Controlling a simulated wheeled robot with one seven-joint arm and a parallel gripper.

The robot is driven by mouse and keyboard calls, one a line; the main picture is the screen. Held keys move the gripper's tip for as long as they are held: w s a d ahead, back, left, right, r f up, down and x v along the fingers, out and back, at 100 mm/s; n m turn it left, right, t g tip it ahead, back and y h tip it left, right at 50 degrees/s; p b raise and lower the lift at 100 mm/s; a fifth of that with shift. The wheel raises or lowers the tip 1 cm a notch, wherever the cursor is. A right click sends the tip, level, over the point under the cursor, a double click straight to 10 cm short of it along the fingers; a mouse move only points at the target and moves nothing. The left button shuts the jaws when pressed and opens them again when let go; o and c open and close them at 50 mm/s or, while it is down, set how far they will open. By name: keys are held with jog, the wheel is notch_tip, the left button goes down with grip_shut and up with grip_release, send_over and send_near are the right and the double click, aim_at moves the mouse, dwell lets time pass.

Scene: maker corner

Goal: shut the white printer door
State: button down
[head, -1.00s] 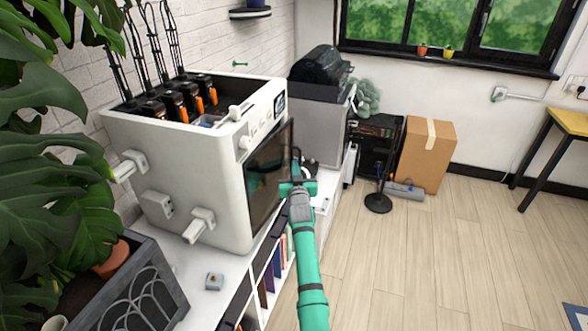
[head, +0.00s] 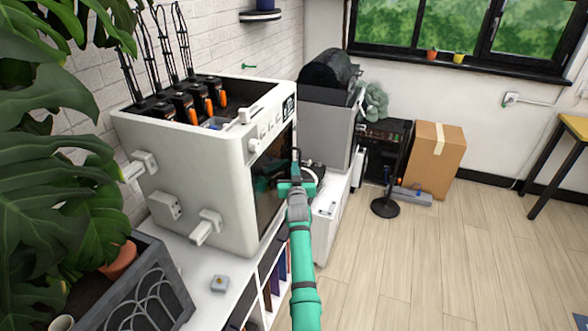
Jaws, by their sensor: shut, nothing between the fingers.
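The white printer (head: 190,185) stands on the white shelf unit at the left. Its door (head: 268,185) is a dark, glass-like panel on the front face, seen at a steep angle. The panel looks close to the front face; I cannot tell whether it is fully shut. My gripper (head: 296,158) is shut and empty, at the far edge of the door. I cannot tell whether it touches the door. My green arm comes up from the bottom and leaves most of the panel in view.
A grey-and-black machine (head: 327,110) stands just beyond the printer. A cardboard box (head: 433,165) and a black round-based stand (head: 386,207) are on the floor behind. A planter (head: 135,295) and large leaves fill the left. The wooden floor (head: 450,270) at right is clear.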

jog(key=shift+s, duration=0.15)
jog(key=s, duration=1)
jog(key=s+a+f+m, duration=0.1)
jog(key=s+f, duration=1.3)
jog(key=s, duration=0.3)
jog(key=s+f+g, duration=0.1)
jog(key=s+f, duration=0.2)
jog(key=s, duration=0.7)
jog(key=s+f, duration=0.3)
jog(key=s, duration=0.6)
jog(key=s+d+r+g+h, duration=0.1)
jog(key=s+d+r, duration=0.1)
jog(key=s, duration=1.6)
jog(key=s+d+r, duration=0.2)
jog(key=s+r, duration=0.6)
jog(key=s, duration=0.6)
jog(key=shift+r+g, duration=0.2)
jog(key=shift+g, duration=0.1)
jog(key=shift+w, duration=0.1)
